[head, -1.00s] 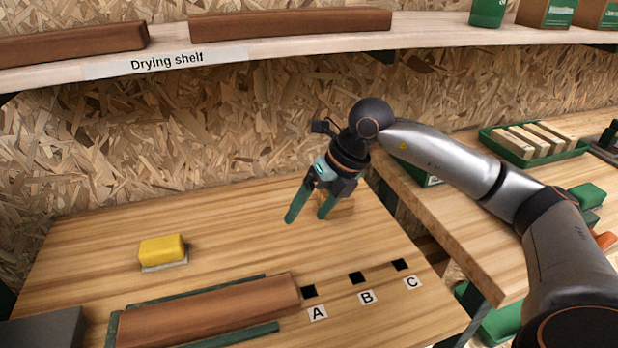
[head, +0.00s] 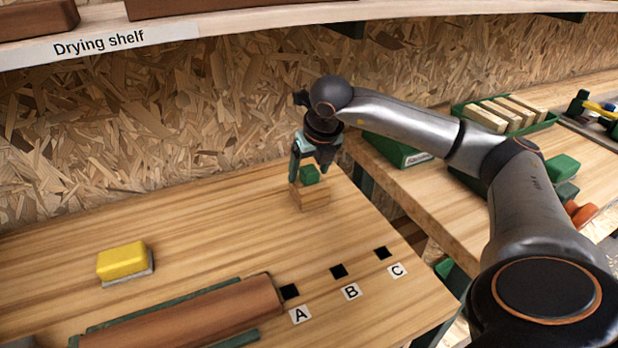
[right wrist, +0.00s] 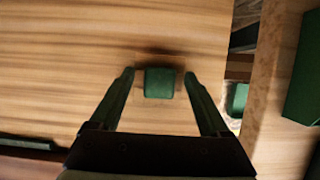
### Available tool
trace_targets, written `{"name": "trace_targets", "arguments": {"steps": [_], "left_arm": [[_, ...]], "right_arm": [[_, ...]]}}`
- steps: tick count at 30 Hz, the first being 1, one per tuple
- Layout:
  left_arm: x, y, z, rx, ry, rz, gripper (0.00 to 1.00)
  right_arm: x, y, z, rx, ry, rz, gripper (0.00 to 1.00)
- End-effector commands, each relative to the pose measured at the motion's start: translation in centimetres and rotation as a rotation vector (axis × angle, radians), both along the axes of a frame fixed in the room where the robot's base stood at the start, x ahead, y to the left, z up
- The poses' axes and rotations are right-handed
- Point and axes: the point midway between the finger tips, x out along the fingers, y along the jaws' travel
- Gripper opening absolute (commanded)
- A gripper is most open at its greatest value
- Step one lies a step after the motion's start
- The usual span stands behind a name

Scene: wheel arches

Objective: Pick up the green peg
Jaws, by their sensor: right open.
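The green peg (head: 310,174) shows its top above a small wooden block (head: 314,198) on the bench, near the back wall. In the right wrist view the peg (right wrist: 159,83) appears as a green square between the fingertips. My right gripper (head: 308,172) is open, with one finger to each side of the peg. In the right wrist view the gripper (right wrist: 159,75) shows a gap on both sides of the peg. The peg's lower part is hidden. My left gripper is not in view.
A yellow sponge-like block (head: 122,260) lies left. A brown bar (head: 190,319) lies in front. A second bench (head: 440,190) stands right; the drying shelf (head: 230,22) overhangs the back.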

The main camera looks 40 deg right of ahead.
Motion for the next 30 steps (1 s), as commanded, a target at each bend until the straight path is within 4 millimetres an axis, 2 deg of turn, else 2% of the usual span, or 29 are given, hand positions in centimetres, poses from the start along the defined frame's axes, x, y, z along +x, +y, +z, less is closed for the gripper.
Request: {"name": "trace_targets", "arguments": {"steps": [7, 27, 30], "left_arm": [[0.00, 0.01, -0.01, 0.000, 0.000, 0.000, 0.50], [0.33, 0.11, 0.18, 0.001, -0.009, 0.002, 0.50], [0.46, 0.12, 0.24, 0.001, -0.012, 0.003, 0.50]], "right_arm": [[0.10, 0.00, -0.16, 0.000, -0.001, 0.001, 0.80], [0.09, 0.01, -0.12, 0.001, -0.001, 0.002, 0.05], [0.09, 0.01, -0.12, 0.001, -0.001, 0.002, 0.00]]}}
